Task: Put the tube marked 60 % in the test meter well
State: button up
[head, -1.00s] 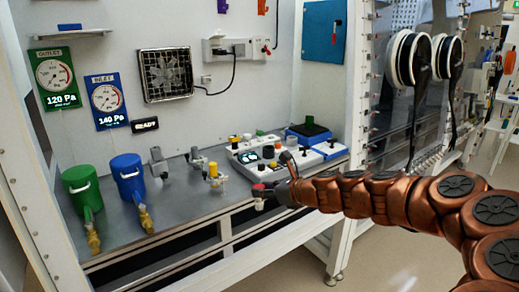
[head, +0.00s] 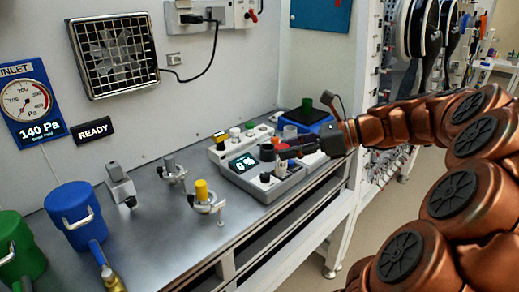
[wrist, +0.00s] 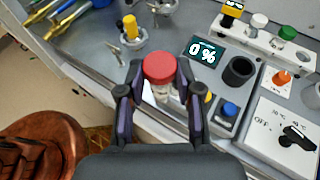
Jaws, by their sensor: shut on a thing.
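My gripper (wrist: 158,88) is shut on a red-capped clear tube (wrist: 160,68), held upright; any mark on it is unreadable. In the head view my gripper (head: 284,153) overlaps the meter, with the tube largely hidden. The test meter (head: 262,182) is a grey box whose display reads 0 %. Its well (wrist: 240,70) is a dark round socket right of the display, and it looks empty. In the wrist view the tube appears left of the well and apart from it.
A rack (wrist: 262,38) with several capped tubes stands behind the meter. A yellow-capped tube (head: 201,190) stands in a ring holder to the left. Bare bench (head: 150,215) lies to the left.

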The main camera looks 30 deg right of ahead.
jog(key=w+d, duration=0.2)
jog(key=w, duration=0.3)
jog(key=w+d+f+p, duration=0.1)
jog(key=w+d, duration=0.1)
jog(key=w, duration=0.2)
jog(key=w+d, duration=0.2)
jog(key=w, duration=0.3)
jog(key=shift+w+f, duration=0.2)
jog(key=shift+w, duration=0.1)
jog(key=shift+w+f, duration=0.1)
jog(key=shift+f, duration=1.65)
jog(key=shift+p, duration=0.3)
jog(key=o, duration=1)
jog(key=v, duration=1.2)
jog(key=shift+a, duration=0.15)
